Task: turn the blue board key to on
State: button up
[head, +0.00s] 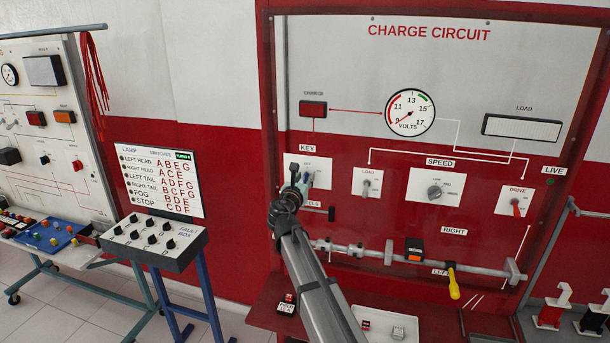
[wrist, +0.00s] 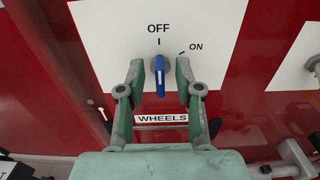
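The blue key (wrist: 159,76) sits on a white plate (wrist: 112,30) on the charge circuit board. In the wrist view it stands upright, its top in line with the OFF mark; the ON mark is to its upper right. My gripper (wrist: 159,74) is open, with one green finger on each side of the key and a gap on both sides. In the head view my gripper (head: 298,180) is at the plate under the KEY label (head: 307,147) and hides most of the blue key (head: 307,177).
To the right on the board are a LOAD switch (head: 367,186), a SPEED knob (head: 434,192) and a red DRIVE switch (head: 516,208). Below runs a grey bar (head: 350,250) with a yellow-handled lever (head: 453,283). A fault box (head: 152,240) stands to the left.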

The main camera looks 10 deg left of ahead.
jog(key=shift+w+d, duration=0.1)
jog(key=shift+w, duration=0.55)
grip_shut()
